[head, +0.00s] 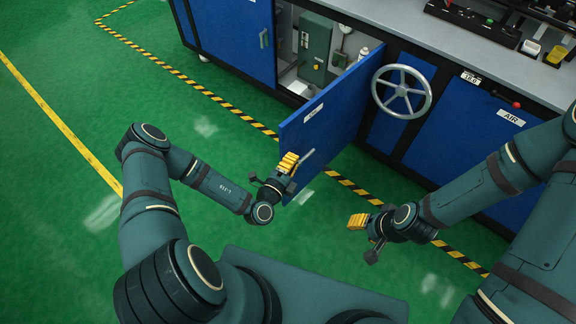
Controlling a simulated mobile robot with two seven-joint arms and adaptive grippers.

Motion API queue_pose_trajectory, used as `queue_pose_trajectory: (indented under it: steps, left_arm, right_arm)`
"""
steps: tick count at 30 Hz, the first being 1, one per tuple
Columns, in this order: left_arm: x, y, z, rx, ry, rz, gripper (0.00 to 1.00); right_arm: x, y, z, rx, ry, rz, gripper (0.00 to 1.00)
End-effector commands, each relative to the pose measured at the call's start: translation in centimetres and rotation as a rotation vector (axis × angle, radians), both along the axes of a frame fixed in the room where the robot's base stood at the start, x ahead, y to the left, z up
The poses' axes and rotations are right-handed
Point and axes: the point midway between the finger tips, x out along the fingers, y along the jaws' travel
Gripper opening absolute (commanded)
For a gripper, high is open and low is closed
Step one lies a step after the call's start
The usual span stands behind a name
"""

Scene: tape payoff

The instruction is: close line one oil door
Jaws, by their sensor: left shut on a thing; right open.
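The blue oil door (330,115) stands swung open from the blue cabinet, its outer edge out over the floor. A small white label is near its top, with a handle (306,157) on its face. My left gripper (289,163) is shut on that handle. The opening beside the door shows a grey-green box (314,48) and a white bottle inside. My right gripper (357,221) is open and empty, low over the floor to the right of the door.
A grey handwheel (401,91) sticks out of the cabinet front right of the door. Another blue door (232,35) is at left, and a panel marked AIR (460,130) at right. Striped floor tape (226,104) runs along the cabinet. The green floor at left is clear.

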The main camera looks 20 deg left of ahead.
Motion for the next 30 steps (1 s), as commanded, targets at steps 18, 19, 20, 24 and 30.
queue_pose_trajectory:
  steps: [18, 19, 20, 24, 30]
  left_arm:
    - [7.1, 2.2, 0.0, 0.002, -0.002, -0.003, 0.00]
    - [7.2, 2.3, 0.0, 0.002, -0.001, -0.003, 0.00]
    - [7.2, 2.4, 0.0, 0.002, -0.002, -0.003, 0.00]
    - [7.2, 2.5, 0.1, 0.001, -0.002, -0.004, 0.00]
    - [7.2, 2.5, 0.1, 0.001, -0.002, -0.004, 0.00]
  right_arm:
    - [0.4, -0.1, -2.1, -0.002, -0.009, -0.003, 0.47]
    - [0.4, -0.1, -2.1, -0.002, -0.009, -0.003, 0.47]
    - [0.4, -0.1, -2.1, -0.002, -0.009, -0.003, 0.47]
    - [0.4, -0.1, -2.1, -0.002, -0.010, -0.003, 0.47]
    - [0.4, -0.1, -2.1, -0.002, -0.010, -0.003, 0.47]
